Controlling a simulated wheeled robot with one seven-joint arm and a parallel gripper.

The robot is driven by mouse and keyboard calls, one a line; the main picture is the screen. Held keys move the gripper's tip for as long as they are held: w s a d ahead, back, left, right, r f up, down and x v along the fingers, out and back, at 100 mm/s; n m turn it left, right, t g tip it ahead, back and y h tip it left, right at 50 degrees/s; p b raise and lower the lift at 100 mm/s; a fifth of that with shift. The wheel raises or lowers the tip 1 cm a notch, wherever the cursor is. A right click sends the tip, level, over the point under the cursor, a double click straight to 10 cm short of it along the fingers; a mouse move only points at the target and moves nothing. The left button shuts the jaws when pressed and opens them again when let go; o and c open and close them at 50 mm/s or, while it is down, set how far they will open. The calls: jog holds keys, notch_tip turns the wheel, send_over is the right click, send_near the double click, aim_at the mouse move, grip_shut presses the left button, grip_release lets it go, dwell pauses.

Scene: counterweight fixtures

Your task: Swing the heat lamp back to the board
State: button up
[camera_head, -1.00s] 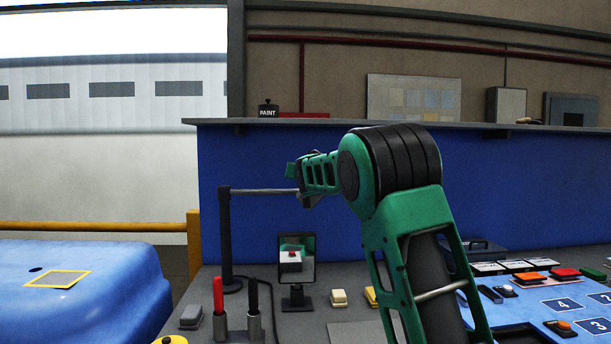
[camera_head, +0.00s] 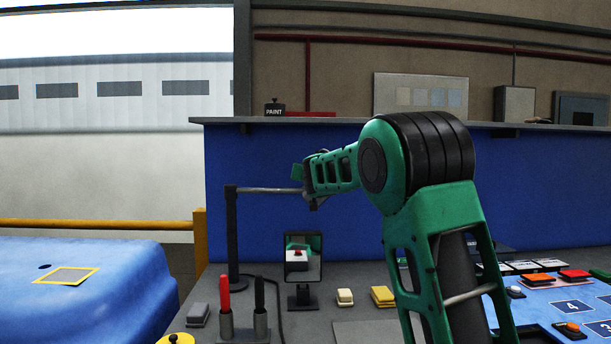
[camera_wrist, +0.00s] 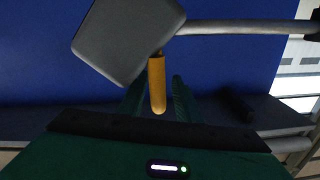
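The heat lamp has a dark upright post (camera_head: 232,235) and a thin grey arm (camera_head: 270,190) reaching right toward my gripper (camera_head: 299,176). In the wrist view its grey boxy head (camera_wrist: 128,38) hangs on the arm (camera_wrist: 245,27), with an orange-yellow handle (camera_wrist: 157,86) below. My gripper's two green fingers (camera_wrist: 160,92) stand apart on either side of the handle, with gaps visible on both sides. In the head view my gripper largely hides the lamp head. A blue board (camera_head: 575,295) with numbered squares lies at the right.
A small mirror (camera_head: 303,257) stands below the lamp arm. A red-handled tool (camera_head: 225,296) and a black-handled one (camera_head: 260,296) stand upright in front. Small yellow blocks (camera_head: 383,296) lie on the grey bench. A blue wall panel (camera_head: 265,150) rises behind; a blue covered surface (camera_head: 80,285) is left.

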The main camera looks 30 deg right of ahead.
jog(key=v, duration=0.7)
jog(key=shift+a, duration=0.2)
jog(key=shift+s, duration=0.15)
